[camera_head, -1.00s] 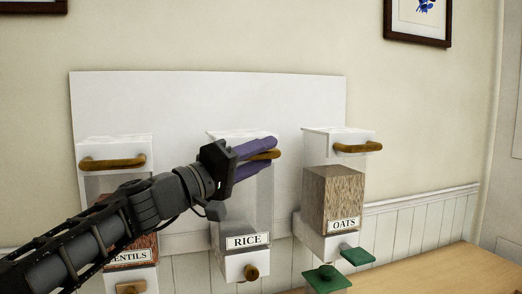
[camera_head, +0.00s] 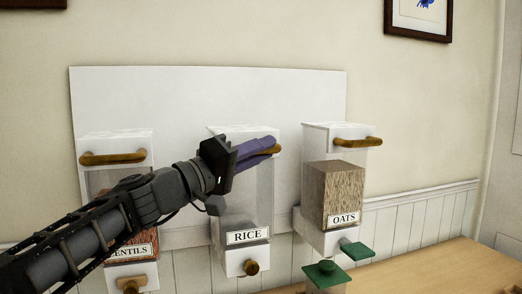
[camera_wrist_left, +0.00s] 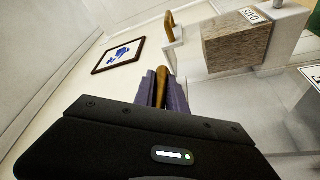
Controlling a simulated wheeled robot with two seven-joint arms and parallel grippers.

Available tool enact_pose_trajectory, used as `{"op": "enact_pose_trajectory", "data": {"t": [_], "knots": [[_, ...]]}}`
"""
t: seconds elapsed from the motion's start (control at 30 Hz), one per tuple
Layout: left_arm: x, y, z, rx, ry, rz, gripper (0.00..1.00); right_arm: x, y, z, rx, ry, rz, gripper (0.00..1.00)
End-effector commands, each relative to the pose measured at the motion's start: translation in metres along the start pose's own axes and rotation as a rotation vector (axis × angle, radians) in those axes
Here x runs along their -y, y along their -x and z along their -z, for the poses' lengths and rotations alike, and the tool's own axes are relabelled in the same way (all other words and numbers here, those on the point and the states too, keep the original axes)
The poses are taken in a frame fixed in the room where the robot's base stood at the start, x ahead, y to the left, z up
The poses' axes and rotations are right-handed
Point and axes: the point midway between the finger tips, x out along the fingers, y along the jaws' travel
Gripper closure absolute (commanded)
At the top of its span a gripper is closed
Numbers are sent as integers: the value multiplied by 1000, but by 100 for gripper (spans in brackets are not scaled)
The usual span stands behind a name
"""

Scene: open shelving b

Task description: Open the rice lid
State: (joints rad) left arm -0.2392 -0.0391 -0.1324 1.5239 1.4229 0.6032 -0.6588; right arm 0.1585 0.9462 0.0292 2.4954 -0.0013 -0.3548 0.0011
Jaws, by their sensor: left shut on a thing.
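The rice dispenser (camera_head: 237,212) hangs in the middle of the white panel, with a "RICE" label low on its clear front. Its white lid (camera_head: 226,130) is on top and looks closed. My left gripper (camera_head: 268,148) is at the lid's front, its purple fingers shut on the brown lid handle (camera_head: 277,149). The handle also shows between the fingers in the left wrist view (camera_wrist_left: 162,88). The fingers and wrist hide part of the lid's front. My right gripper is not in view.
The lentils dispenser (camera_head: 120,183) stands to the left, partly behind my left arm. The oats dispenser (camera_head: 335,195) stands to the right, with green pieces (camera_head: 325,273) below it. A wooden surface (camera_head: 440,275) lies at lower right.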

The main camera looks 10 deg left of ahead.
Motion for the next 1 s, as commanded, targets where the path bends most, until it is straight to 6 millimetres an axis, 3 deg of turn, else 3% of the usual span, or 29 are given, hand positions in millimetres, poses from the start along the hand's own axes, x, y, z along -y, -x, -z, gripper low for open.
{"op": "enact_pose_trajectory", "data": {"t": [0.87, 1.0], "knots": [[-1, 0, 0, 0, 2, -2, 100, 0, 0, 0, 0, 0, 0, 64], [-4, 4, -10, 2, 2, -4, 100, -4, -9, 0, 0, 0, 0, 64]]}}
